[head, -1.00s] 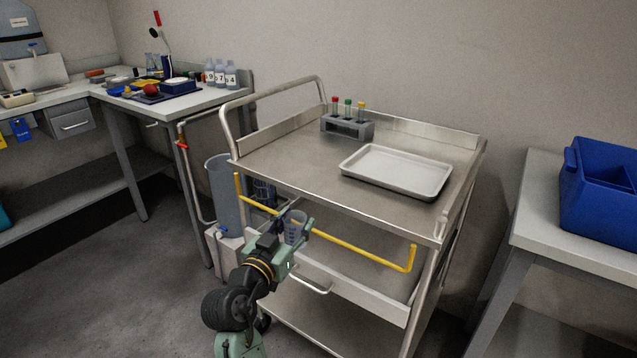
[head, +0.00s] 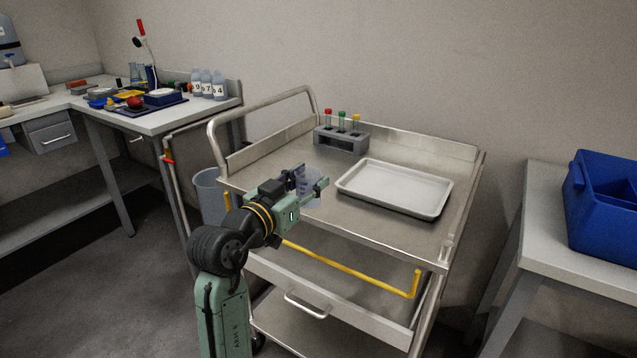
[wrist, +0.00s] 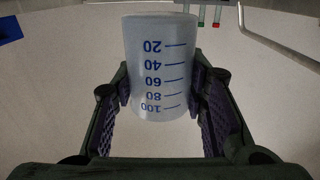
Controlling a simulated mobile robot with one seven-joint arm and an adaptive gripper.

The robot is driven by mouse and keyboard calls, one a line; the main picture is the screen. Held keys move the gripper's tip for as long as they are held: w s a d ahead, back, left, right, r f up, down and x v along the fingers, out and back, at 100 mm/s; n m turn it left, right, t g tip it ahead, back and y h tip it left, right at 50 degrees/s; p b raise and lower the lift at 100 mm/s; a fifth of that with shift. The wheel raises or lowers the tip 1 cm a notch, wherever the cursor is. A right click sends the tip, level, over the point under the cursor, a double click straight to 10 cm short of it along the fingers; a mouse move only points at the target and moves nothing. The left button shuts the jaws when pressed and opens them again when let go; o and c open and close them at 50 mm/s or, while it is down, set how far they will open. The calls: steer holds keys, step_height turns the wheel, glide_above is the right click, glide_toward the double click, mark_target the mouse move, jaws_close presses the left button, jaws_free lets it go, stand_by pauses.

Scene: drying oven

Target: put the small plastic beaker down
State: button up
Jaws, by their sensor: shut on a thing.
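The small plastic beaker (wrist: 160,65) is translucent with blue graduation marks from 20 to 100. In the wrist view it sits between both finger pads, and its numbers appear upside down. My gripper (head: 306,186) is shut on it. In the head view the beaker (head: 309,184) is partly hidden by the fingers. It is over the left front part of the metal cart top (head: 265,162), left of the white tray. I cannot tell how high it is above the surface.
The white tray (head: 395,187) lies on the cart's right side. A grey rack (head: 341,139) with red, green and yellow capped tubes stands at the back. A yellow bar (head: 350,269) runs along the cart's front. Bare cart top lies between rack and gripper.

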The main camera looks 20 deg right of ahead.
steer(key=x, duration=0.5)
steer(key=shift+w+a+f+p, duration=0.1)
steer(key=shift+a+f+p, duration=0.15)
steer(key=shift+p, duration=0.1)
steer(key=shift+f+p, duration=0.3)
steer(key=shift+f, duration=1.4)
steer(key=shift+f, duration=0.1)
steer(key=shift+f, duration=0.2)
steer(key=o, duration=1)
steer(key=shift+r, duration=0.1)
steer(key=shift+r, duration=0.2)
steer(key=b+v, duration=0.2)
steer(key=v, duration=1)
steer(key=shift+b, duration=0.35)
